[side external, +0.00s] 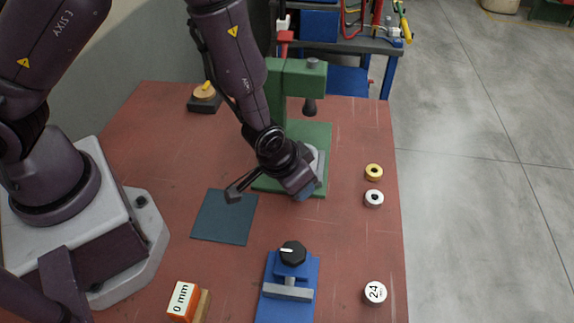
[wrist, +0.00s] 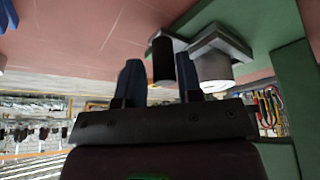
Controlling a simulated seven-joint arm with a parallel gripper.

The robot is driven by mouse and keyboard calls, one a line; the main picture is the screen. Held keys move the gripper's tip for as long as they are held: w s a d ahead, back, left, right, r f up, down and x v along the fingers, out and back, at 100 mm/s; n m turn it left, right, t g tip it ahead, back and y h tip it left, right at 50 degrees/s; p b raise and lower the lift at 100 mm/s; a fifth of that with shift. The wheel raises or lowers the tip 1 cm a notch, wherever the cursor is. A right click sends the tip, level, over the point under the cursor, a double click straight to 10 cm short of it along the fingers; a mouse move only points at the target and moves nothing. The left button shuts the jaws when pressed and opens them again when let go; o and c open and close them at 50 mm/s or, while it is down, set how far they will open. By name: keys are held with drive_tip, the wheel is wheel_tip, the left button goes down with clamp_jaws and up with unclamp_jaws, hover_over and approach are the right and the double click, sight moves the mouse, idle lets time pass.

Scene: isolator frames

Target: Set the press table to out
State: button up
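The green press (side external: 275,95) stands at the back of the red bench, with its dark ram (side external: 310,106) over a green base (side external: 318,135). A pale grey round part (side external: 318,160), apparently the press table, shows partly behind my gripper. My gripper (side external: 308,190) is low at the front edge of the base and hides part of it. In the wrist view my gripper (wrist: 158,82) has its two dark fingers apart. A black cylinder (wrist: 163,60) shows beyond the gap, beside a pale cylinder (wrist: 214,68) on a grey bracket. I cannot tell whether a finger touches them.
A blue fixture with a black knob (side external: 292,252) stands in front. A dark mat (side external: 224,216) lies left. A brass ring (side external: 374,172), a white ring (side external: 373,198) and a "24" disc (side external: 375,292) are right. A "0 mm" block (side external: 182,300) is front left.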

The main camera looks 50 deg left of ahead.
drive_tip(key=v, duration=1.2)
drive_tip(key=shift+f, duration=0.1)
drive_tip(key=s+r+m+g+h, duration=0.2)
drive_tip(key=s+r+g, duration=0.25)
drive_tip(key=s, duration=0.25)
drive_tip(key=s+a+r+n+t+y, duration=0.1)
drive_tip(key=s+a+r+t, duration=0.1)
drive_tip(key=a+r, duration=0.4)
drive_tip(key=s+a+r+n+t+y, duration=0.1)
drive_tip(key=s+a+r+t, duration=0.1)
drive_tip(key=a+r, duration=0.4)
wheel_tip(320, 180, up, 4)
drive_tip(key=shift+a+f+t, duration=0.1)
drive_tip(key=shift+a+t, duration=0.1)
drive_tip(key=shift+t, duration=0.65)
